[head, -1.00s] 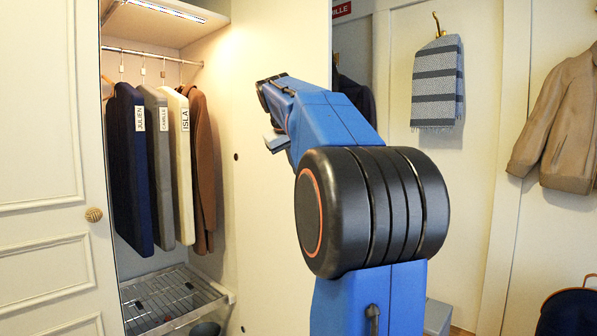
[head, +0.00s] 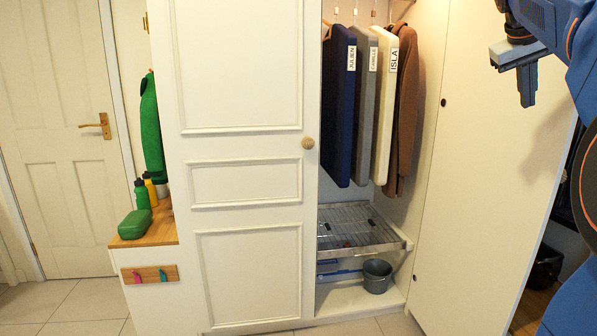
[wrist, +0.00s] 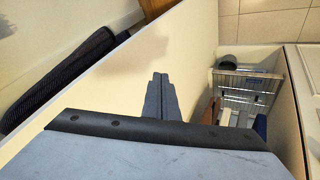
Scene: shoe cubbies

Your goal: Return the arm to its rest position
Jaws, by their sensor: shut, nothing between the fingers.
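My gripper (head: 526,88) is at the upper right of the head view, on the blue arm, with its fingers pointing down. It is shut and empty, in front of the pale right-hand wardrobe panel (head: 490,160). Much of the arm is cut off by the right edge of the head view.
The open wardrobe holds a navy garment (head: 339,110), a grey one, a cream one labelled ISLA and a brown coat (head: 404,110). Below are a wire rack (head: 350,228) and a grey bucket (head: 377,275). Left stand a panelled door (head: 245,160) and a bench (head: 150,232) with green items.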

